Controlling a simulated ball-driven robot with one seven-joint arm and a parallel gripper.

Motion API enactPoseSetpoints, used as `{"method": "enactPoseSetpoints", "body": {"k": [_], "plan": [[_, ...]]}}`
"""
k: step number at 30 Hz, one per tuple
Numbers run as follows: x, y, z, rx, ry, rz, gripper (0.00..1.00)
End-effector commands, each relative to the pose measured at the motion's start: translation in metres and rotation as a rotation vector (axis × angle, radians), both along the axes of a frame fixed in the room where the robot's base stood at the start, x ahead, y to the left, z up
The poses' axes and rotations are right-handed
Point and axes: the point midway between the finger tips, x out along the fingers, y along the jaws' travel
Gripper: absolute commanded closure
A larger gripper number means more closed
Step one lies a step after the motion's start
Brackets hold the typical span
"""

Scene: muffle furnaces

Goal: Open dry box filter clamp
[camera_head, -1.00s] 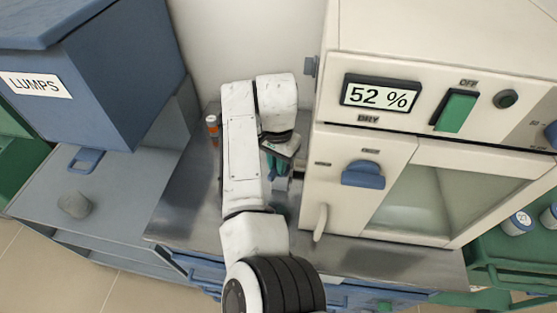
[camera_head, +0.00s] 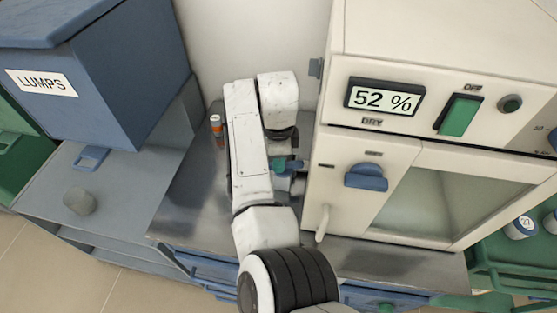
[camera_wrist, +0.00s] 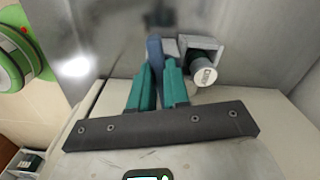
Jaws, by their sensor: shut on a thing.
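The cream dry box (camera_head: 350,145) stands at the right in the head view, with a "52 %" DRY display (camera_head: 384,98). My gripper (camera_head: 284,165) is at its left side, partly hidden by my arm. In the wrist view, the teal fingers of my gripper (camera_wrist: 159,72) are closed around a blue lever (camera_wrist: 154,50), which looks like the filter clamp handle. Right beside the fingers are a grey bracket (camera_wrist: 203,44) and a round pale-ended cylinder (camera_wrist: 204,76). The lower part of the lever is hidden between the fingers.
A blue knob (camera_head: 366,177) and a pale handle (camera_head: 322,223) are on the dry box front. An orange-and-white bottle (camera_head: 216,126) stands on the steel bench (camera_head: 190,205), left of my arm. A blue LUMPS bin (camera_head: 110,90) is farther left. A green cart (camera_head: 500,265) is at the right.

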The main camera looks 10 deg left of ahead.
Motion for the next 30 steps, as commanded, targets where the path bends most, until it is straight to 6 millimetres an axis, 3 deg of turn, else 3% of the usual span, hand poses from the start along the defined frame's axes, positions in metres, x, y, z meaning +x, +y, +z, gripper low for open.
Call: {"method": "enactPoseSetpoints", "body": {"k": [12,30], "plan": [[0.0037,0.0007,0.0009,0.000,-0.003,-0.229,1.00],[0.0045,0.0005,0.0014,0.001,-0.003,-0.278,1.00]]}}
